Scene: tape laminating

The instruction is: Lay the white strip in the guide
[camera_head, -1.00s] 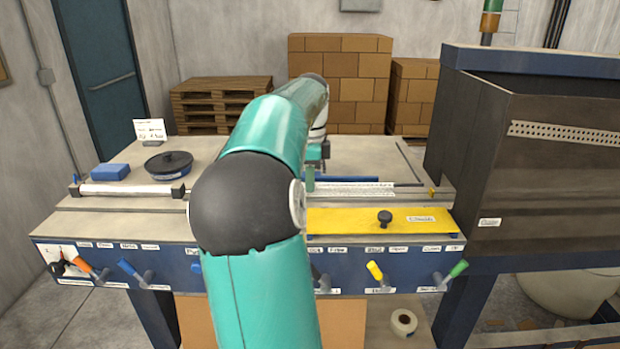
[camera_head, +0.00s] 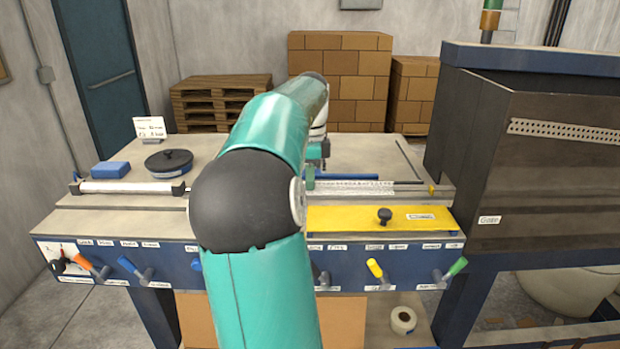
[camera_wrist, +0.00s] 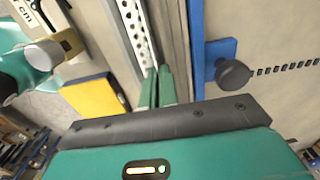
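A pale perforated strip (camera_wrist: 137,32) lies along a metal rail, the guide (camera_wrist: 116,38), in the wrist view. In the head view the pale strip (camera_head: 352,187) runs to the right along the bench, behind the yellow plate. My gripper (camera_wrist: 158,92) points down at the near end of the strip. Its two green fingers are close together, with only a thin line between them. I cannot tell whether the strip's end is pinched between them. In the head view my gripper (camera_head: 309,180) shows as a small green piece beside my arm, which hides the middle of the bench.
A yellow plate with a black knob (camera_head: 384,216) lies in front of the rail. A blue bar (camera_head: 347,177) lies behind it. A white roller (camera_head: 130,187), a black round pot (camera_head: 168,163) and a blue block (camera_head: 110,169) stand left. A dark machine (camera_head: 530,170) blocks the right.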

